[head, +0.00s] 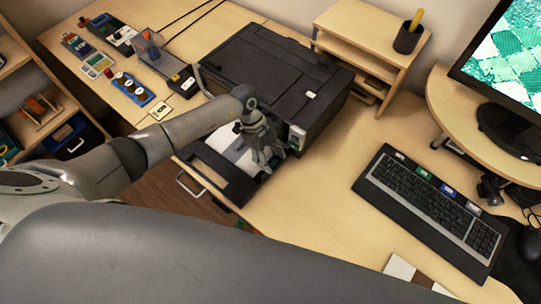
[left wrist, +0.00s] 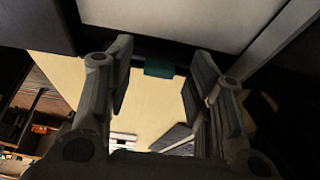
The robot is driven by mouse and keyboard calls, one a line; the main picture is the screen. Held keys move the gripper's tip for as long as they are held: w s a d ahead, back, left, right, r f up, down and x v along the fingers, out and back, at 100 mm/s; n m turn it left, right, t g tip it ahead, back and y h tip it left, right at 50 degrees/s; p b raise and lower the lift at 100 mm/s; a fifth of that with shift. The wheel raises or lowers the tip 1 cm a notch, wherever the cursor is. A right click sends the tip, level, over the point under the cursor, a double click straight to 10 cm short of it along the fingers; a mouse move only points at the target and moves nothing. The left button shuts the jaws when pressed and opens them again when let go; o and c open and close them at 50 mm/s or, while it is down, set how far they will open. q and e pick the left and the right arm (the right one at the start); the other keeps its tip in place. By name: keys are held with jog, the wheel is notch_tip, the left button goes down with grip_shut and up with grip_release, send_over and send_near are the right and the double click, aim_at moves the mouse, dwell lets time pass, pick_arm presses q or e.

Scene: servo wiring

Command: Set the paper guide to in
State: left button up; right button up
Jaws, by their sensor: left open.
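The black printer (head: 268,75) stands on the desk with its front paper tray (head: 232,187) pulled out, and white paper (head: 226,146) lies in the tray. My left gripper (head: 266,162) is over the right side of the tray, close to the printer's front, and hides part of it. In the left wrist view its two fingers (left wrist: 157,90) are apart with nothing held between them. A small teal block (left wrist: 159,69), possibly the paper guide, shows between the fingers at the edge of a pale surface. I cannot tell the guide's position in the head view. My right gripper is not in view.
A keyboard (head: 430,205) lies on the desk at right, below a monitor (head: 510,70). Small parts and boxes are at back left. The desk right of the tray is clear.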

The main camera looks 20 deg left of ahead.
pick_arm(q)
jog(key=c, duration=0.4)
grip_shut()
jog(key=shift+w+a, duration=0.15)
jog(key=shift+a, duration=0.15)
jog(key=shift+w+a, duration=0.25)
jog(key=shift+a, duration=0.35)
jog(key=shift+w+a, duration=0.2)
jog(key=shift+a, duration=0.4)
jog(key=shift+o, duration=2)
grip_release()
jog(key=v, duration=1.2)
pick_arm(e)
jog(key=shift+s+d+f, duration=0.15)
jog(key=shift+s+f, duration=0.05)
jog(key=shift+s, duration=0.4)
pick_arm(q)
jog(key=shift+s, duration=0.1)
